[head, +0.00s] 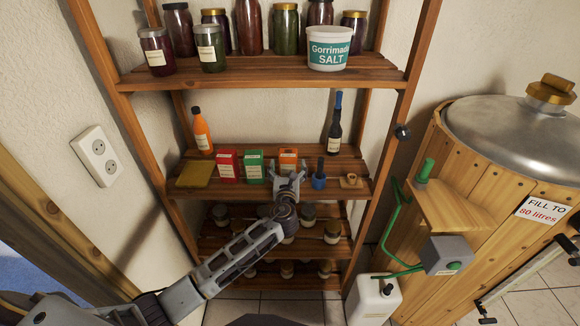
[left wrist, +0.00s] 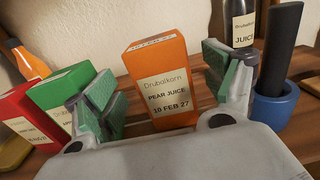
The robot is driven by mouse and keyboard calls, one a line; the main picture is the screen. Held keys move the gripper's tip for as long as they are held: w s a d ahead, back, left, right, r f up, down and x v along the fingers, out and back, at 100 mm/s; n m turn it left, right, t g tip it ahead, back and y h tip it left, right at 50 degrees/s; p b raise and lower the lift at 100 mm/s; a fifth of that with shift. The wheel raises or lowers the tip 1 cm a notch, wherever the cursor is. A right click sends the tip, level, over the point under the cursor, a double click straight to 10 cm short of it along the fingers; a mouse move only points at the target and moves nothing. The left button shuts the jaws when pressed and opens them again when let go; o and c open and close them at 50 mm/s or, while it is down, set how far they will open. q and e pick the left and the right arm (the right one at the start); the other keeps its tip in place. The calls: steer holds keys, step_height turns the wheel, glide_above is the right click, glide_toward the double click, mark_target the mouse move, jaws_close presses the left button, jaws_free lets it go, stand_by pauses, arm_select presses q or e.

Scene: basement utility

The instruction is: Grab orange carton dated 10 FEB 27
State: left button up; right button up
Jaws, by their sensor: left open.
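The orange carton (left wrist: 158,85) stands upright on the shelf. Its label reads Drubalkorn, PEAR JUICE, 10 FEB 27 in the left wrist view. In the head view the orange carton (head: 288,158) is partly hidden by my left gripper (head: 289,186). My left gripper (left wrist: 165,95) is open, with a green-padded finger on each side of the carton in the picture. My right gripper is not in view.
A green carton (head: 253,166) and a red carton (head: 227,166) stand left of the orange one. A blue mortar with a dark pestle (head: 319,181) stands close on the right. An orange bottle (head: 202,132) and a dark bottle (head: 334,128) stand further back.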

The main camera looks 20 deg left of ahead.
arm_select(q)
steer(key=x, duration=0.2)
steer(key=shift+w+r, duration=0.25)
steer(key=shift+w, duration=0.05)
steer(key=shift+w+a, duration=0.15)
steer(key=shift+w, duration=0.8)
steer(key=shift+a, duration=0.1)
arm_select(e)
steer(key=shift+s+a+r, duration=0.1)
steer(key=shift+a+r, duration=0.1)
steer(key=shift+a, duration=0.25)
arm_select(q)
steer(key=shift+c, duration=0.3)
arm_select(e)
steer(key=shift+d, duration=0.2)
arm_select(q)
steer(key=c, duration=1.4)
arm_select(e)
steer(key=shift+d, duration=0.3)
arm_select(q)
steer(key=shift+r, duration=0.15)
